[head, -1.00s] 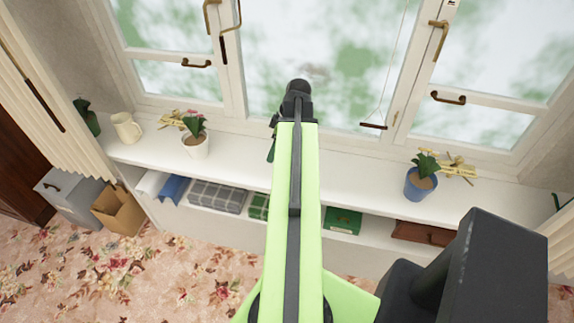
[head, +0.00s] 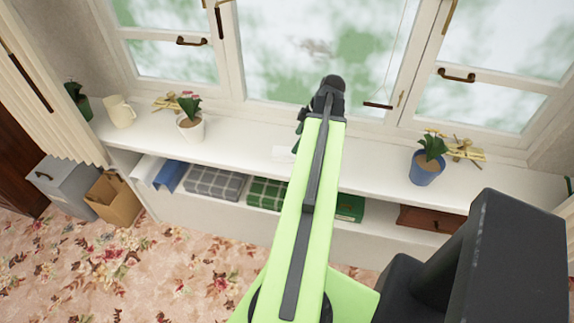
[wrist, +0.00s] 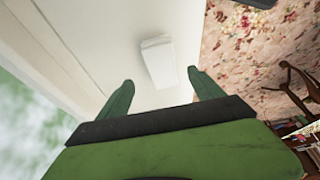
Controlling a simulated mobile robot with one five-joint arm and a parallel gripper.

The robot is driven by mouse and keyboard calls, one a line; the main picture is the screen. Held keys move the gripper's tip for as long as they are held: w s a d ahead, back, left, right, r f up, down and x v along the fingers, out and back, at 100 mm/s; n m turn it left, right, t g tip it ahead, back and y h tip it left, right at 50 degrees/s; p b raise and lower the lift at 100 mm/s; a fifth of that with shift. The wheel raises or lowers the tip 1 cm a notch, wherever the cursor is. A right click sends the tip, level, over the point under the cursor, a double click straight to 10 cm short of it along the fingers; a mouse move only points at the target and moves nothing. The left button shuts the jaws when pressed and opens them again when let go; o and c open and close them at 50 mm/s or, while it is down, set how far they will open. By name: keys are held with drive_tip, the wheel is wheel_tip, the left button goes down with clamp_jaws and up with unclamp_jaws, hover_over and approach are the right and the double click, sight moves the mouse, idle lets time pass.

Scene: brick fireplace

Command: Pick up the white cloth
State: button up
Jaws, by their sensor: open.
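The white cloth (wrist: 159,61) looks like a small folded pad lying flat on the white windowsill. In the head view it is a faint pale patch (head: 283,153) on the sill, just left of my arm. My gripper (wrist: 162,91) is open and empty. Its two green fingers point toward the cloth, which lies beyond the fingertips and between their lines, apart from them. In the head view my gripper is mostly hidden behind the arm's end, with a bit of dark green showing at its left.
The sill (head: 235,150) is clear around the cloth. A white-potted plant (head: 190,124) and a cream jug (head: 119,111) stand at left, a blue-potted plant (head: 426,165) at right. Folded checked fabrics (head: 214,183) lie on the shelf below. Window panes rise behind.

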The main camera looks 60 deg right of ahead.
sight(289, 152)
drive_tip(key=shift+b+x, duration=0.45)
drive_tip(key=shift+x, duration=0.8)
drive_tip(key=b+x, duration=0.4)
drive_tip(key=x, duration=0.1)
drive_tip(key=shift+w+a+f+b, duration=0.1)
drive_tip(key=shift+a+f+b, duration=0.05)
drive_tip(key=shift+a+b, duration=0.2)
drive_tip(key=shift+r, duration=0.2)
drive_tip(key=c, duration=1.4)
drive_tip(key=shift+c, duration=0.2)
